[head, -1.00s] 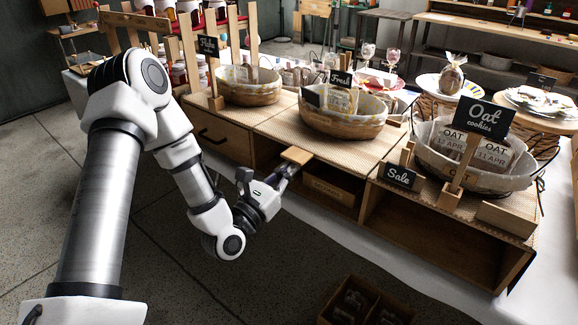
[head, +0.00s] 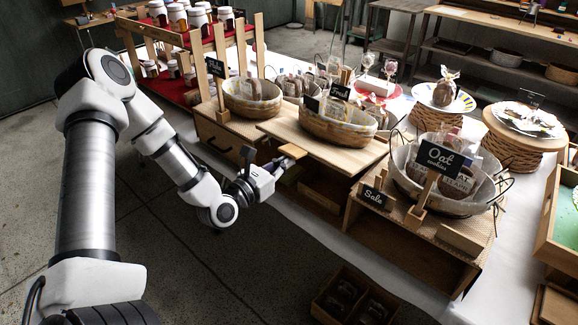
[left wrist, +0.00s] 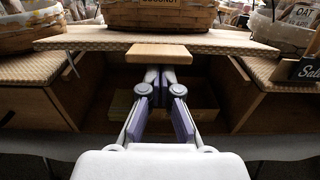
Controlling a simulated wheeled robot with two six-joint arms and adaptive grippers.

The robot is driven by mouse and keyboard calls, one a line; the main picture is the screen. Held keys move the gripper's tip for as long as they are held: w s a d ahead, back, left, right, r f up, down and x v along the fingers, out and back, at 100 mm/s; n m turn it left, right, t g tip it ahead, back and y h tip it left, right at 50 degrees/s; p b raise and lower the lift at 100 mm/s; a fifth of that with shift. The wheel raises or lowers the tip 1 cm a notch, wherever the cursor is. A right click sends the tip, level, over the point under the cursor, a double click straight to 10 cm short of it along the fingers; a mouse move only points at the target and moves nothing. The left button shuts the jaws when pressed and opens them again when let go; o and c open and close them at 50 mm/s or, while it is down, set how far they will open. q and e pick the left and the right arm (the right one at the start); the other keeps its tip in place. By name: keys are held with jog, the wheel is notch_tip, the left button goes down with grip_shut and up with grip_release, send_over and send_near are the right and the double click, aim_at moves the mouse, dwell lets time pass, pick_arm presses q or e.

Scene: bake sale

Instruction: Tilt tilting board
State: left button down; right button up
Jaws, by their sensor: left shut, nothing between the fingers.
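The tilting board (head: 320,148) is a woven-topped panel in the middle of the wooden stand, with a pale wooden tab (head: 292,151) at its front. The board's front edge stands above the neighbouring tops, and an open gap shows below it. A lined wicker basket (head: 338,133) rests on it, its sign reading "Fresh". My left gripper (head: 281,163) is shut and empty, with its fingertips just under the tab. In the left wrist view the fingertips (left wrist: 159,74) meet the underside of the tab (left wrist: 159,54); exact contact is hard to tell. My right gripper is not in view.
A basket (head: 250,99) stands left of the board, and the oat cookie basket (head: 445,199) stands right, behind a "Sale" sign (head: 373,196). A drawer front with a dark handle is beside my left gripper. A divided crate (head: 350,297) sits low in front.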

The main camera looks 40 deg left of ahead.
pick_arm(q)
jog(key=shift+w+a+r, duration=0.1)
jog(key=shift+a+r, duration=0.15)
jog(key=shift+r, duration=0.15)
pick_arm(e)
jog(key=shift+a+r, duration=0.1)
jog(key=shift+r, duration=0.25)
pick_arm(q)
jog(key=shift+r, duration=0.1)
notch_tip(320, 180, down, 5)
jog(key=b, duration=0.5)
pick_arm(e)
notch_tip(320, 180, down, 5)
pick_arm(q)
jog(key=s+p, duration=0.6)
jog(key=s, duration=0.5)
jog(key=shift+a, duration=0.3)
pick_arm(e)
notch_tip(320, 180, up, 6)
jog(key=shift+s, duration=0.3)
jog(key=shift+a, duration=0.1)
pick_arm(q)
jog(key=shift+s, duration=0.1)
